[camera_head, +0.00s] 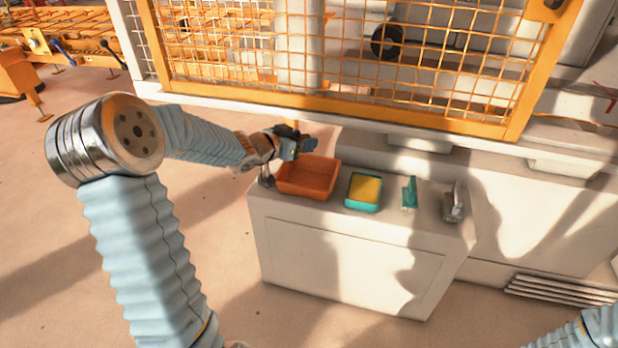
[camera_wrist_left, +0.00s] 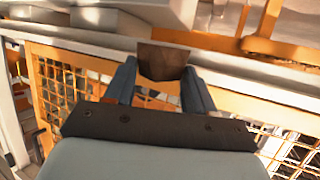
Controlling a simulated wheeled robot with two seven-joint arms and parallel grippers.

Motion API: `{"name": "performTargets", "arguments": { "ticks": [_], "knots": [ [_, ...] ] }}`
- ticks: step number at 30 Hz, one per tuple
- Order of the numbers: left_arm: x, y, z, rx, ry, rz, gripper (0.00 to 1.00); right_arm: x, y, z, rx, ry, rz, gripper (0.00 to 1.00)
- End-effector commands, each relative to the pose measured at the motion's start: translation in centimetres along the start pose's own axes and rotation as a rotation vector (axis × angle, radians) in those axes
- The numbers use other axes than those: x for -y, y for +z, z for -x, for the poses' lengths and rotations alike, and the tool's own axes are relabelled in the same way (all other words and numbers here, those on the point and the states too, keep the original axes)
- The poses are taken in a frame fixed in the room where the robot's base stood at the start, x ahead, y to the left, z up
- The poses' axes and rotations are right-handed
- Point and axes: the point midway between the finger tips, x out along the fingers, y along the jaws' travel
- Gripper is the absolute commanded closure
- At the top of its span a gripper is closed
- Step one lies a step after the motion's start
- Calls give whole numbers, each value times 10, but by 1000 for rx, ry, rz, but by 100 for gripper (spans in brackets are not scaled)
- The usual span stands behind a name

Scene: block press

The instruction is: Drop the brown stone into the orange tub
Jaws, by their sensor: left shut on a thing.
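The brown stone (camera_wrist_left: 162,62) shows in the left wrist view as a dark brown block between the two blue-grey fingers of my left gripper (camera_wrist_left: 158,88). The gripper is shut on it. In the head view my left gripper (camera_head: 304,146) is above the back left part of the orange tub (camera_head: 318,195), and the stone is too small there to make out. The orange tub sits at the left end of the white cabinet top (camera_head: 395,216) and its visible inside looks empty. My right gripper is not in view; only a bit of my right arm shows at the lower right corner.
A teal tray with a yellow sponge-like block (camera_head: 366,189), a teal brush-like tool (camera_head: 409,193) and a grey metal tool (camera_head: 453,204) stand to the right of the tub. An orange mesh guard (camera_head: 350,107) on a white frame rises close behind the gripper.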

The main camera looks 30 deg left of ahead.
Motion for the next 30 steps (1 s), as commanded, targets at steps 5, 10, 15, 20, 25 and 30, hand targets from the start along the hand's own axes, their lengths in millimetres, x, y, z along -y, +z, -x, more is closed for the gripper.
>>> {"name": "performTargets", "arguments": {
  "ticks": [5, 10, 15, 20, 25, 30],
  "knots": [
    [0, 26, -10, 1, 1, 0, 78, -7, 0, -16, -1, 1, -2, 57],
    [0, 45, -16, -1, 1, -1, 78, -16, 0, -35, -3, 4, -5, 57],
    [0, 47, -17, -1, 1, -2, 78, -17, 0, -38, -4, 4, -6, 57],
    [0, 46, -17, -1, 2, -2, 78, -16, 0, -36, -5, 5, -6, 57],
    [0, 46, -17, -1, 2, -2, 21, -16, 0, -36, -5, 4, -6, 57],
    [0, 46, -17, 0, 2, -2, 16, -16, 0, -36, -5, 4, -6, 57]
  ]
}}
